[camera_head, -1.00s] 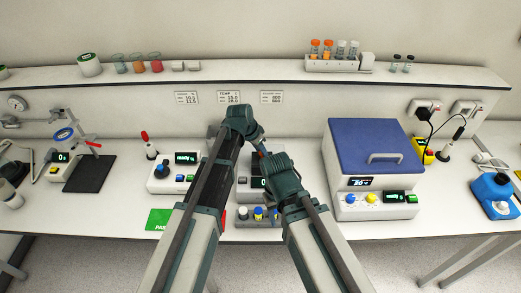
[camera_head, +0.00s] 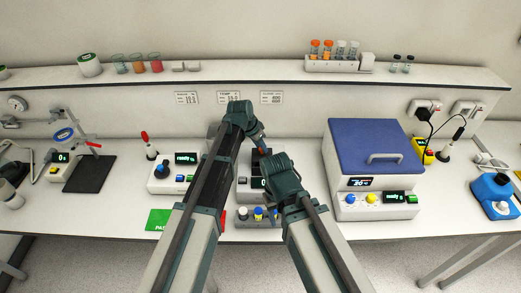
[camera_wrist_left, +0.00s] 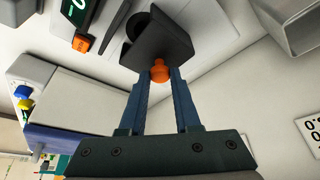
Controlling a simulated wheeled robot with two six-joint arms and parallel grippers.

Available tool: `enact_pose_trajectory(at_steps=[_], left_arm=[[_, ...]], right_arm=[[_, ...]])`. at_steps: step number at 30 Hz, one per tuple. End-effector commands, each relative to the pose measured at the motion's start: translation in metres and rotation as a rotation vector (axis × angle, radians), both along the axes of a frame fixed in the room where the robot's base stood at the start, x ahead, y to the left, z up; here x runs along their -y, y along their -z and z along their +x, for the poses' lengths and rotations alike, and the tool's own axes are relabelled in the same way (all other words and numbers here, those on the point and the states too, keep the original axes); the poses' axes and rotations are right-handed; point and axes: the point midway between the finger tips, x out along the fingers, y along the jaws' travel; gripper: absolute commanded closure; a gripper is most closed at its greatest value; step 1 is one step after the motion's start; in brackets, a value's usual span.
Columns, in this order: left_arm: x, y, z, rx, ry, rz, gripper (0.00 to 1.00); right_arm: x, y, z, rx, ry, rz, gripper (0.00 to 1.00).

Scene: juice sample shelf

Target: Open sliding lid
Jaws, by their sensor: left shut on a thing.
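A small instrument (camera_head: 243,190) with a dark top and a green-lit display stands mid-bench, largely hidden behind my arms. In the left wrist view, a dark grey sliding lid (camera_wrist_left: 155,40) carries an orange knob (camera_wrist_left: 160,72). My left gripper (camera_wrist_left: 160,76) is shut on this knob, with one blue finger on each side. In the head view my left gripper (camera_head: 262,148) reaches down over the instrument from behind. My right gripper (camera_head: 268,160) is close beside it, seen from above; its fingers are hidden.
A blue-lidded box (camera_head: 372,140) stands close on the right. A "ready" device (camera_head: 172,175) stands on the left, with a green pad (camera_head: 159,219) in front. A vial rack (camera_head: 256,219) is in front of the instrument. A raised shelf (camera_head: 215,80) runs behind.

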Motion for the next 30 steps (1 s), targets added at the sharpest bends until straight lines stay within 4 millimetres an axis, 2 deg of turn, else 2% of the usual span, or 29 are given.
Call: enact_pose_trajectory(at_steps=[1,6,15,16,21,30], left_arm=[[0.001,0.0,0.018,0.0,-0.001,0.0,1.0],[0.001,0.0,0.052,0.0,-0.001,0.0,1.0],[0.0,0.0,0.053,0.0,0.0,0.0,1.0],[0.0,0.0,0.053,0.0,0.0,0.0,0.67],[0.0,0.0,0.053,0.0,0.0,0.0,0.38],[0.0,-0.001,0.053,0.0,0.0,0.0,0.38]], right_arm=[[0.0,0.0,0.0,0.0,0.0,0.0,0.5],[0.0,0.0,0.0,0.0,0.0,0.0,0.5],[0.0,0.0,0.0,0.0,0.0,0.0,0.5],[0.0,0.0,0.0,0.0,0.0,0.0,0.5],[0.0,0.0,0.0,0.0,0.0,0.0,0.5],[0.0,0.0,0.0,0.0,0.0,0.0,0.5]])
